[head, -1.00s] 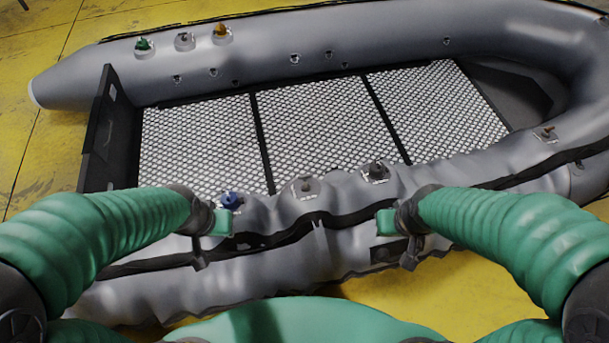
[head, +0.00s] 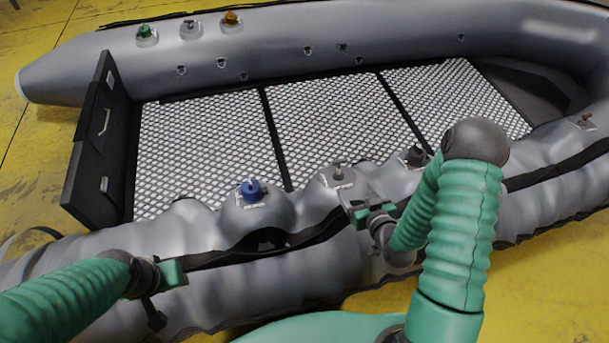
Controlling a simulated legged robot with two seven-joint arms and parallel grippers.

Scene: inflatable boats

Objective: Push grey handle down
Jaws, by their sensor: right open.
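A small grey handle (head: 338,174) stands upright on a pale base on the near tube of the grey boat (head: 310,295), between a blue handle (head: 252,190) and a black one (head: 415,156). Another grey handle (head: 190,27) is on the far tube between a green and an orange one. My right gripper (head: 360,202) is open, just below and right of the near grey handle, and apart from it as far as I can tell. My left gripper (head: 168,300) is at the lower left over the near tube, away from the handles; its jaws are unclear.
The green handle (head: 146,34) and orange handle (head: 232,20) are on the far tube. A dark transom board (head: 90,150) closes the boat's left end. The patterned floor panels (head: 330,120) are bare. Yellow floor (head: 540,285) surrounds the boat.

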